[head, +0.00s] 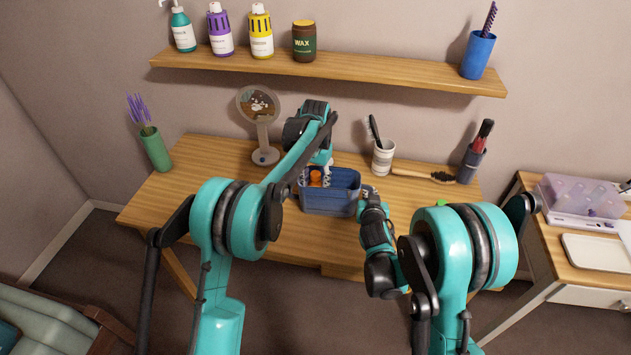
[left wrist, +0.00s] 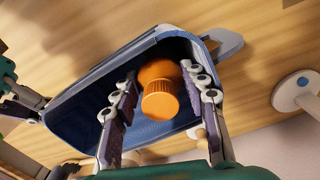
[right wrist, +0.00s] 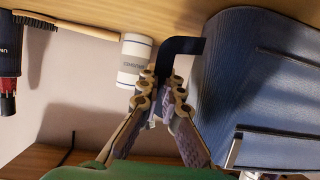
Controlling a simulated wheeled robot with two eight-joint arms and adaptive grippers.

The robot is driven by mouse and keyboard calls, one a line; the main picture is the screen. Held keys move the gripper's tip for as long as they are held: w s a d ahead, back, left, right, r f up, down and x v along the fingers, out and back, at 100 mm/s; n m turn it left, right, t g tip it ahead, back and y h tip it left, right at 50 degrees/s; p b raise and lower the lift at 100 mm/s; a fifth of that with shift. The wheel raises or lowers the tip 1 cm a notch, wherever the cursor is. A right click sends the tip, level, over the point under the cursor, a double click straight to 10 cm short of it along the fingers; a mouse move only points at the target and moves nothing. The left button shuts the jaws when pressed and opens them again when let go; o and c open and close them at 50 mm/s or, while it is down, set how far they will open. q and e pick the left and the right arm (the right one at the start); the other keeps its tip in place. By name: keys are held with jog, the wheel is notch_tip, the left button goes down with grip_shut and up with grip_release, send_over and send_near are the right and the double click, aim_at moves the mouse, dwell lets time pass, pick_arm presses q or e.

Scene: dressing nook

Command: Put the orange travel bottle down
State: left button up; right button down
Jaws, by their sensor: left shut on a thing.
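The orange travel bottle (head: 316,178) is inside the left part of the blue bin (head: 332,206) on the table. In the left wrist view the bottle's ribbed orange cap (left wrist: 160,101) shows between the fingers of my left gripper (left wrist: 162,90), which is shut on it. In the head view the right gripper (head: 369,192) is beside the bin's right end.
A round mirror (head: 260,125) and a green vase (head: 155,150) are at the left. The table's front left is clear. A shelf (head: 330,72) hangs above.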

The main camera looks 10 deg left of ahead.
pick_arm(q)
jog(key=shift+f, duration=0.2)
jog(key=o, duration=0.9)
jog(key=shift+o, duration=0.2)
